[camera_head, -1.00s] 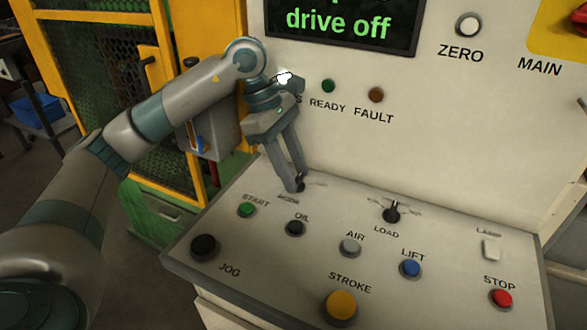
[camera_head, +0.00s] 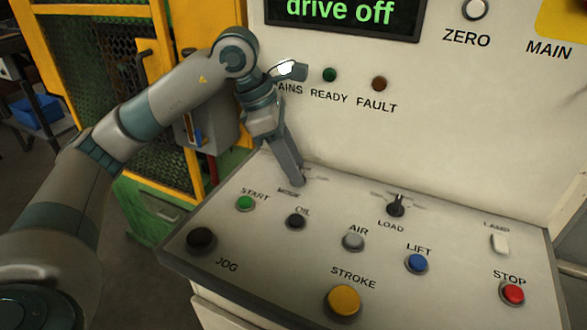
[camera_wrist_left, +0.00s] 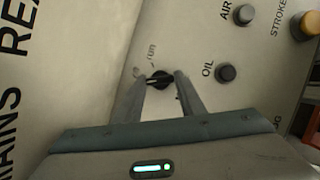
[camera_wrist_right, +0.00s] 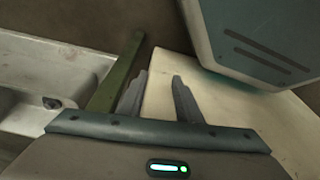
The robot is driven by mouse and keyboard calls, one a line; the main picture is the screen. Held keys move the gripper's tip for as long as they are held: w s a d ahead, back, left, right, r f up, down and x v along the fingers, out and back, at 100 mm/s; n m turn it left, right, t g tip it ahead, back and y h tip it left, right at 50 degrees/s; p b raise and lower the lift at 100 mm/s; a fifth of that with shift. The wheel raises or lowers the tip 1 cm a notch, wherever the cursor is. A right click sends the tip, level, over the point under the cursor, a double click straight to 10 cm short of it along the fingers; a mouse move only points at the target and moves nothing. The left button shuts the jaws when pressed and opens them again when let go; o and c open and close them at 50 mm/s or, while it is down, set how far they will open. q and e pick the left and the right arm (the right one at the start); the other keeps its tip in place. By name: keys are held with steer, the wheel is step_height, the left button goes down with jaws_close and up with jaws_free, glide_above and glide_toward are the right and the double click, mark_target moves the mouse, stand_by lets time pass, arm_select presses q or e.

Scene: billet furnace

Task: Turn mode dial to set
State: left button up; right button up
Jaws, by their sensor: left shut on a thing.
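The mode dial is a small black knob (camera_wrist_left: 160,79) between my left fingertips in the left wrist view. My left gripper (camera_wrist_left: 161,82) is shut on it, one finger on each side. In the head view my left gripper (camera_head: 298,182) reaches down onto the panel behind the MODE label, and its fingers hide the dial. Part of the lettering around the dial shows in the left wrist view, but I cannot read the dial's exact setting. My right gripper (camera_wrist_right: 161,80) is open and empty in the right wrist view, away from the panel buttons.
The sloped panel carries the green START button (camera_head: 245,203), black OIL button (camera_head: 296,221), black JOG button (camera_head: 201,240), LOAD dial (camera_head: 396,206), yellow STROKE button (camera_head: 342,301) and red STOP button (camera_head: 513,293). The screen (camera_head: 345,14) reads "drive off". A yellow mesh guard stands at left.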

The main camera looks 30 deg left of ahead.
arm_select(q)
steer(key=shift+s+n+t+y+b, duration=0.1)
steer(key=shift+n+t+y+b, duration=0.25)
steer(key=shift+n, duration=0.7)
steer(key=shift+n+t+y+b, duration=0.2)
steer(key=shift+n+b, duration=0.25)
steer(key=shift+n, duration=0.6)
arm_select(e)
steer(key=shift+w+a+r, duration=0.1)
steer(key=shift+w+r, duration=0.05)
steer(key=shift+r, duration=2.7)
arm_select(q)
steer(key=o, duration=1)
steer(key=shift+o, duration=0.2)
steer(key=shift+r, duration=0.1)
steer(key=v, duration=1.7)
steer(key=shift+s, duration=0.15)
arm_select(e)
steer(key=shift+f, duration=0.65)
arm_select(q)
steer(key=shift+r+p, duration=0.15)
steer(key=shift+p, duration=0.15)
arm_select(e)
steer(key=shift+w+r, duration=0.1)
